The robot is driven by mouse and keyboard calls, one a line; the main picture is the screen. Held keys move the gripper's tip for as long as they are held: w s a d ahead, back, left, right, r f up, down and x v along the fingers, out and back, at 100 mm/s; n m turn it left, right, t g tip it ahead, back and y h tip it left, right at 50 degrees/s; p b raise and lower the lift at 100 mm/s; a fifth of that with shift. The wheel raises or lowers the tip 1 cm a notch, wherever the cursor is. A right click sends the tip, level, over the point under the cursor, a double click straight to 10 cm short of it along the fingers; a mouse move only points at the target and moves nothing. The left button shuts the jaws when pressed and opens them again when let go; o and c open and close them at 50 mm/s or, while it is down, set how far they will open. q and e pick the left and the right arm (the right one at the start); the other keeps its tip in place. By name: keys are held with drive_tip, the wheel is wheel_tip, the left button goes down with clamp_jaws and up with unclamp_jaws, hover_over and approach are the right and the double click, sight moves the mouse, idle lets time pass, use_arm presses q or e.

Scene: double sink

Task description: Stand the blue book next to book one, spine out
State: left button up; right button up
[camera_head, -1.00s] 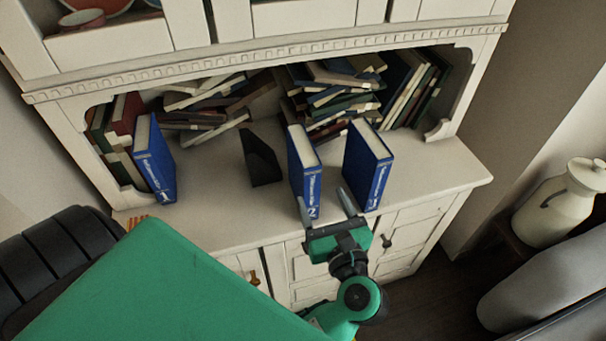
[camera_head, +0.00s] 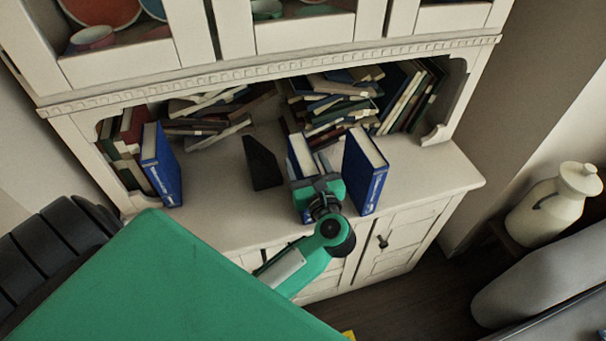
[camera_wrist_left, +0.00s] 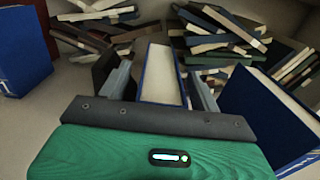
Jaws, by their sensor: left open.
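Three blue books stand upright on the cabinet counter. Book one (camera_head: 161,166) is at the left, beside darker books. A middle blue book (camera_head: 300,150) stands apart from it, partly hidden by my left gripper (camera_head: 316,168). A third blue book (camera_head: 366,172) stands just right of the gripper. In the left wrist view the middle book (camera_wrist_left: 161,76) shows between the two open fingers of my left gripper (camera_wrist_left: 162,88), one on each side. Book one (camera_wrist_left: 20,52) is at the left there and the third book (camera_wrist_left: 268,112) at the right. My right gripper is out of view.
A black bookend (camera_head: 262,163) stands between book one and the middle book, with bare counter (camera_head: 220,190) around it. Piled books (camera_head: 335,100) fill the niche behind. The cabinet ledge (camera_head: 270,72) overhangs the niche. A cream jug (camera_head: 555,205) stands at the right.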

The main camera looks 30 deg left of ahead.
use_arm(q)
drive_tip(key=shift+w+a, duration=0.25)
drive_tip(key=shift+a, duration=0.05)
drive_tip(key=shift+c, duration=0.4)
clamp_jaws()
